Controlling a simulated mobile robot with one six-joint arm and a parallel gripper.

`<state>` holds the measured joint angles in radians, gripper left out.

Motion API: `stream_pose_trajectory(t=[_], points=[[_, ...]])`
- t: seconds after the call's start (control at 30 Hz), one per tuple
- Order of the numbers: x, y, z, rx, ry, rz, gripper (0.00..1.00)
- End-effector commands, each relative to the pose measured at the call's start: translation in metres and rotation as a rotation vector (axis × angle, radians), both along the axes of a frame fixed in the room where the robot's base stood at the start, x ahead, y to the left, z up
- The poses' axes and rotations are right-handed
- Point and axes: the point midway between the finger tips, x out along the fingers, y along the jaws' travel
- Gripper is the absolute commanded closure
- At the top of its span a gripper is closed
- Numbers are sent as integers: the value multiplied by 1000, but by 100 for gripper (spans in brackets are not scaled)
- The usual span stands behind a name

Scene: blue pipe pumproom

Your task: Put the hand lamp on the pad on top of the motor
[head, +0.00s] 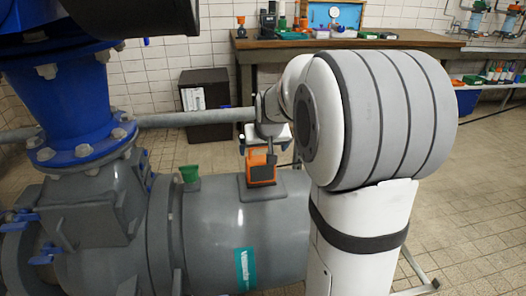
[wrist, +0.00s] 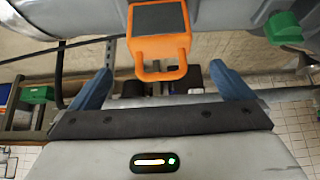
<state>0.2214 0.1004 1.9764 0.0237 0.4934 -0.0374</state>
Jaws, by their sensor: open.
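The hand lamp (head: 262,168) is an orange block with a dark face and a loop handle. In the head view it stands upright on the grey pad (head: 275,190) on top of the grey motor (head: 225,228). My gripper (head: 270,142) is just above and behind the lamp, partly hidden by it and by my arm. In the wrist view my gripper (wrist: 161,70) has its blue fingers wide apart. The lamp (wrist: 162,46) is ahead of them, with its handle between the fingertips and clear gaps on both sides. The lamp's base on the pad is partly hard to see.
A green cap (head: 189,176) rises from the motor left of the pad. A blue valve pipe (head: 70,95) stands at the left. A grey horizontal pipe (head: 185,118) runs behind the motor. A wooden workbench (head: 385,40) and a dark cabinet (head: 205,100) stand at the back.

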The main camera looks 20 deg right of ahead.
Motion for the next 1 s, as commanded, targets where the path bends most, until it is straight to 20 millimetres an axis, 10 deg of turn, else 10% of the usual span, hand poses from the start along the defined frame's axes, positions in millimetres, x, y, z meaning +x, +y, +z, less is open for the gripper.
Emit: stream_pose_trajectory(t=[0.37, 0.8, 1.0], points=[[-22, 11, 14, 4, 19, 12, 0], [-223, 107, -36, 43, 371, 169, 0], [-270, 114, -50, 42, 454, 199, 0]])
